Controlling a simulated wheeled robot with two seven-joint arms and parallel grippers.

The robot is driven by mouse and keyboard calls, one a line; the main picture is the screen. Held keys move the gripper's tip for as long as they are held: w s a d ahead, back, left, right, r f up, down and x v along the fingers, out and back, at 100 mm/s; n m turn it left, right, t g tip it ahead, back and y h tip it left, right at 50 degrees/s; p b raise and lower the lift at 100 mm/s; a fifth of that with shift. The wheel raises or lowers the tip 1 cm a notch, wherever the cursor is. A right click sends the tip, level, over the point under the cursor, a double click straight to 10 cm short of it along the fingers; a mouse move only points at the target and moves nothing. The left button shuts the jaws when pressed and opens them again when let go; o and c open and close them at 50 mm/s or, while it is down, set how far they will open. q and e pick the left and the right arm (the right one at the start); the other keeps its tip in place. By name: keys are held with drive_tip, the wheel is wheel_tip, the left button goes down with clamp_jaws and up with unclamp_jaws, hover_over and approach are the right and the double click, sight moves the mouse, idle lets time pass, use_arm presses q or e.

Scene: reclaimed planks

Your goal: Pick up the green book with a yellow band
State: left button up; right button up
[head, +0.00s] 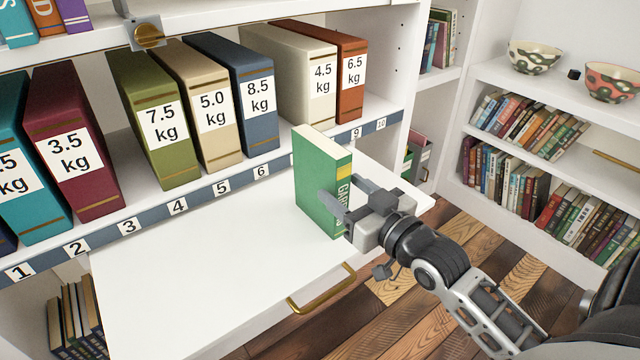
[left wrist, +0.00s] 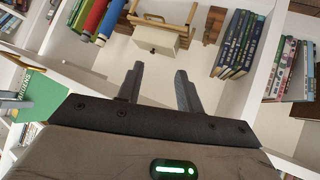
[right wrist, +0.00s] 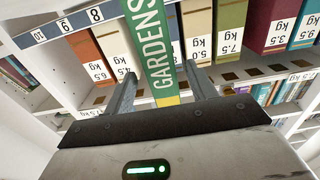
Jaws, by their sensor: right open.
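The green book with a yellow band (head: 318,165) stands upright on the white pull-out board (head: 190,270), its spine reading GARDENS. My right gripper (head: 348,197) is open at the spine, one finger along the green cover and the other on the far side. In the right wrist view the spine (right wrist: 157,45) shows between the two spread fingers (right wrist: 160,88); I cannot tell whether they touch it. My left gripper (left wrist: 158,88) is open and empty in its wrist view, with a green surface, likely this book, at the left edge; it is out of the head view.
Weight-labelled binders, such as the blue one (head: 238,95), stand on the numbered shelf behind the board. A brass handle (head: 322,292) is on the board's front. A bookcase with bowls (head: 534,56) stands at right. The board's left part is clear.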

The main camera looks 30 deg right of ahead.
sight(325, 178)
drive_tip(key=w, duration=0.1)
drive_tip(key=w+b, duration=0.1)
drive_tip(key=w, duration=0.3)
drive_tip(key=shift+w+a+f, duration=0.25)
drive_tip(key=shift+a+f, duration=0.05)
drive_tip(key=shift+w, duration=0.15)
clamp_jaws()
drive_tip(key=shift+r, duration=0.15)
